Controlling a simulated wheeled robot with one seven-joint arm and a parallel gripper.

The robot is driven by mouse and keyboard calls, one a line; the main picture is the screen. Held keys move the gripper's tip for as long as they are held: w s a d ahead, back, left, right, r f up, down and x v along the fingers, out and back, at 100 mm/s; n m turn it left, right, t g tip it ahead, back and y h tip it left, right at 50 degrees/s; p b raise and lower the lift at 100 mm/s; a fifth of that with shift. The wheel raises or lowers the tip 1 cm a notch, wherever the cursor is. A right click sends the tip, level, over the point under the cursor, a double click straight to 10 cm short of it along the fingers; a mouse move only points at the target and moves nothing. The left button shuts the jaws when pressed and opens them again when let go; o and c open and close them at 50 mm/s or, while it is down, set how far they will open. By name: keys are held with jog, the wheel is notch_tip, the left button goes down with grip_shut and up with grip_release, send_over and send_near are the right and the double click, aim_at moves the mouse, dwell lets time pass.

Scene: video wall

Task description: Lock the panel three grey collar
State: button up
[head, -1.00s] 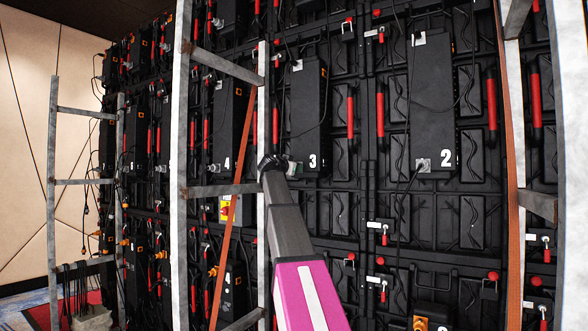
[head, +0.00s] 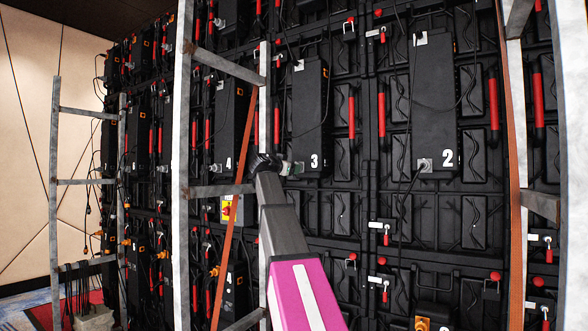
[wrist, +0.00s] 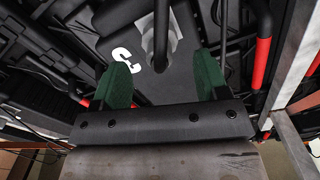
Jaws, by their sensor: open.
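Panel three (head: 309,110) is a black box with a white 3 near its lower edge; the 3 also shows upside down in the wrist view (wrist: 125,60). Its grey collar (wrist: 172,43) sits on the panel around a thick dark cable (wrist: 160,38), at the upper middle of the wrist view. My gripper (wrist: 162,62) is open, with a green finger on each side of the cable. The collar lies just beyond the fingertips, and I see no grip on it. In the head view my gripper (head: 290,168) is at the panel's lower left corner and covers most of the collar.
A grey metal ladder frame (head: 180,130) stands left of my arm, with an orange strap (head: 232,190) slanting across it. Panel two (head: 434,110) is to the right, with its own cable and grey connector (head: 425,165). Another upright (head: 515,150) stands farther right.

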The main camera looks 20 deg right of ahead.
jog(key=v, duration=0.5)
jog(key=shift+s+a, duration=0.2)
jog(key=shift+a, duration=0.05)
jog(key=s+a+f+n+g+y, duration=0.1)
jog(key=a+f+n+y, duration=0.15)
jog(key=f, duration=1.35)
jog(key=s+a+f+n+g+y, duration=0.1)
jog(key=f+n+g+y, duration=0.15)
jog(key=f, duration=1.25)
jog(key=s+a+f+n+g+y, duration=0.1)
jog(key=a+f+n+y, duration=0.15)
jog(key=f, duration=1.35)
jog(key=s+a+f+n+g+y, duration=0.2)
jog(key=s+a+f, duration=0.1)
jog(key=s+f, duration=0.5)
jog(key=s+a+f+n+g+y, duration=0.2)
jog(key=s+f, duration=0.6)
jog(key=f, duration=0.4)
jog(key=s+a+f+n+g+y, duration=0.2)
jog(key=s+a+f, duration=0.2)
jog(key=s+f, duration=0.4)
notch_tip(320, 180, down, 3)
jog(key=shift+s+r+y, duration=0.1)
jog(key=shift+s+y, duration=0.1)
jog(key=shift+y, duration=0.15)
